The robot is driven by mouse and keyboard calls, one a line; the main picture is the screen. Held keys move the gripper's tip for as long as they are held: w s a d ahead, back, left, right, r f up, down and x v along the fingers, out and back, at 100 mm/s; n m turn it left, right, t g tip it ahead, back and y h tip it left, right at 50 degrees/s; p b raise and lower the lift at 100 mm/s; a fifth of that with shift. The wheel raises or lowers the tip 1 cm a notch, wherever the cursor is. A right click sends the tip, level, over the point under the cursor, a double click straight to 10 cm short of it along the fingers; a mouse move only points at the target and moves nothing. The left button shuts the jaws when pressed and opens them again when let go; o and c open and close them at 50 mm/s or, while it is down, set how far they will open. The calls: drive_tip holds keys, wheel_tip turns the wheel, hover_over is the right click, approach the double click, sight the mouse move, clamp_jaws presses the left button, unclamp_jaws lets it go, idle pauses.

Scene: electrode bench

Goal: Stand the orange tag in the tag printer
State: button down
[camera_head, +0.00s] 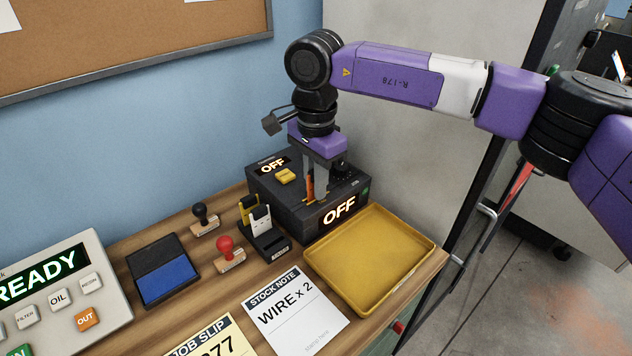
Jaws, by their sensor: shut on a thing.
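The orange tag (310,186) is upright between the fingers of my gripper (316,192), which is shut on it and points straight down. Only a narrow strip of the tag shows; the fingers hide the rest. The likely tag printer (292,207) is the dark box with two lit "OFF" displays, on the bench right below my gripper. The tag's lower end is at the box's top, near a yellow-marked spot. I cannot tell whether it is inside a slot or just above it.
A black rack (268,240) with a yellow and a white tag stands left of the box. An empty yellow tray (370,262) is at the right. Stamps (229,257), an ink pad (163,270), paper slips (295,312) and a "READY" console (60,300) lie left and front.

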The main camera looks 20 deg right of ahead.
drive_tip(key=shift+f, duration=0.3)
drive_tip(key=c, duration=1.3)
unclamp_jaws()
drive_tip(key=shift+c, duration=0.2)
drive_tip(key=shift+r+b, duration=0.45)
drive_tip(key=shift+r, duration=3.5)
